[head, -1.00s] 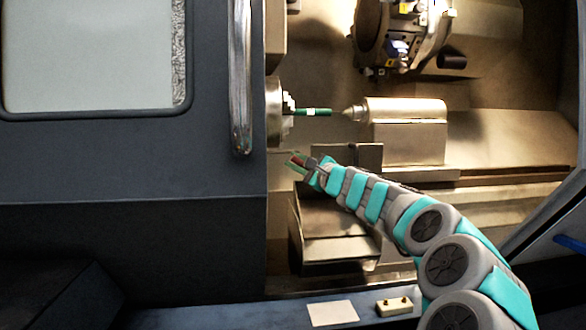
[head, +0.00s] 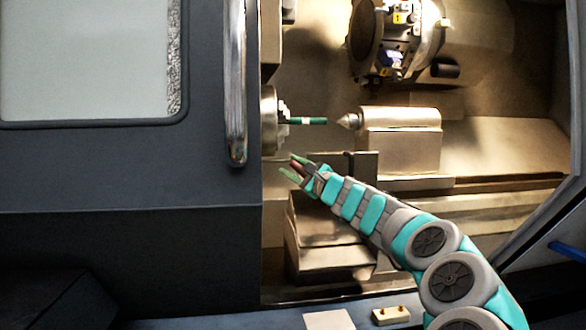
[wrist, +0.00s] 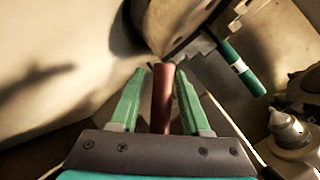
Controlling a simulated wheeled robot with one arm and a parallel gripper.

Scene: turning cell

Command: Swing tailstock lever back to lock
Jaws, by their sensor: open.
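The tailstock (head: 400,118) is a pale block with a pointed centre, right of the green workpiece (head: 312,121). The workpiece is held in the chuck (head: 268,120), with a gap to the centre. The wrist view shows the workpiece (wrist: 241,68) and the centre (wrist: 285,126) at the right. My gripper (head: 287,163) is below the chuck and workpiece, its green fingers apart. In the wrist view, a reddish-brown rod (wrist: 162,98) stands between the fingers (wrist: 160,69), with no clear contact. I cannot tell whether it is the lever's handle. No other lever is distinguishable.
The tool turret (head: 400,45) hangs above the tailstock. The door (head: 120,165) with its upright handle (head: 236,85) closes off the left. A pale sheet (head: 329,320) and a small block with two knobs (head: 391,315) lie on the front ledge.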

